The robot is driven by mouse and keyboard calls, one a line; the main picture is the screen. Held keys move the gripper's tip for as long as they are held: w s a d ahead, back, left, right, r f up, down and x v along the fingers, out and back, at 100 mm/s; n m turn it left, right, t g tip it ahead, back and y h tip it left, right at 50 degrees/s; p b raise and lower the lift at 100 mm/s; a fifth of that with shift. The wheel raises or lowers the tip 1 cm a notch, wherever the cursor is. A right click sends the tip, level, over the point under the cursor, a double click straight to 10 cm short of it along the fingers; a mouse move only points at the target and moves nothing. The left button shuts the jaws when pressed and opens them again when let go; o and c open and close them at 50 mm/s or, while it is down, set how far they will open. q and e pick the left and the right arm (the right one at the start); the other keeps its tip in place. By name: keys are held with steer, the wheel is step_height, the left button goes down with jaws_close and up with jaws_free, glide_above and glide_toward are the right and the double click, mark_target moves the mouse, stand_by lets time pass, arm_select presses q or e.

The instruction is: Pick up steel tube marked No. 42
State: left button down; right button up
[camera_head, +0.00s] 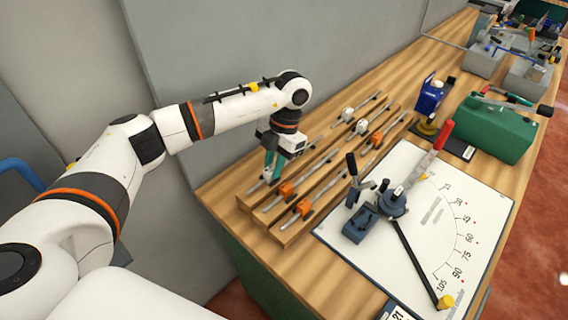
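Several thin steel tubes lie on a stepped wooden rack (283,232) on the bench. Some carry orange fittings, such as the near tube (321,193) and the one in the middle row (308,173); others carry white ones. No marking is legible, so I cannot tell which tube is No. 42. My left gripper (269,173) points down at the near end of the back row, its teal fingers close to a tube end with a pale fitting. Whether the fingers are apart or closed on that tube is too small to tell. My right gripper is out of view.
A bending tool (391,201) with a red-handled lever stands on a white angle-marked board (455,193) right of the rack. A grey wall panel (250,60) rises along the bench's left side.

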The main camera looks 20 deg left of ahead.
arm_select(q)
steer(key=shift+r+p, duration=2.2)
steer(key=shift+r, duration=1.35)
